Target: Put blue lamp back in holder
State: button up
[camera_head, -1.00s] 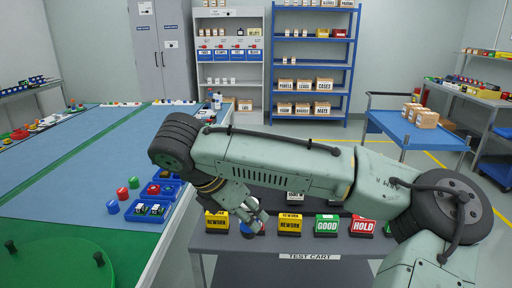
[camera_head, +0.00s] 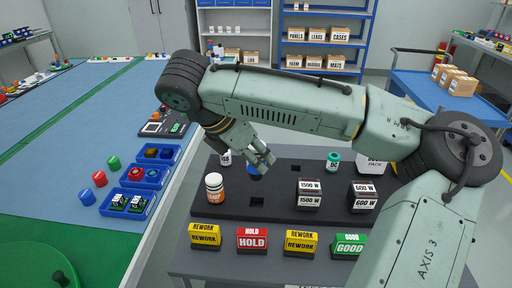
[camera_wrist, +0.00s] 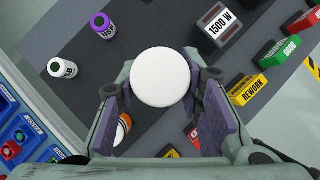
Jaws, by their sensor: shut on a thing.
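My gripper (camera_head: 262,160) is above the dark holder tray (camera_head: 280,216) on the cart. A small patch of the blue lamp (camera_head: 254,170) shows under the fingers in the head view. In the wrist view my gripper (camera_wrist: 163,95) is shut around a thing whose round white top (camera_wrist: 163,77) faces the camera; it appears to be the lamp. Its lower part is hidden there. I cannot tell whether the lamp touches the tray.
An orange-and-white bottle (camera_head: 214,187) stands left of the front slot. A 1500 W block (camera_head: 309,195) and a 600 W block (camera_head: 362,198) stand to the right. A teal-capped bottle (camera_head: 333,162) is behind. REWORK, HOLD and GOOD signs (camera_head: 252,239) line the front.

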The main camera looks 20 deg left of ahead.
aim_at(251, 178)
jog(key=shift+s+f, duration=0.15)
jog(key=shift+f, duration=0.65)
notch_tip(251, 178, down, 6)
jog(key=b, duration=0.3)
jog(key=shift+r, duration=0.25)
jog(key=shift+f+b, duration=0.2)
jog(key=shift+b, duration=0.1)
jog(key=shift+p, duration=0.8)
dwell(0.8)
jog(key=shift+f+b, duration=0.55)
jog(key=shift+f, duration=0.85)
dwell(0.3)
jog(key=o, duration=1.3)
jog(key=shift+o, duration=0.2)
jog(key=shift+r, duration=0.1)
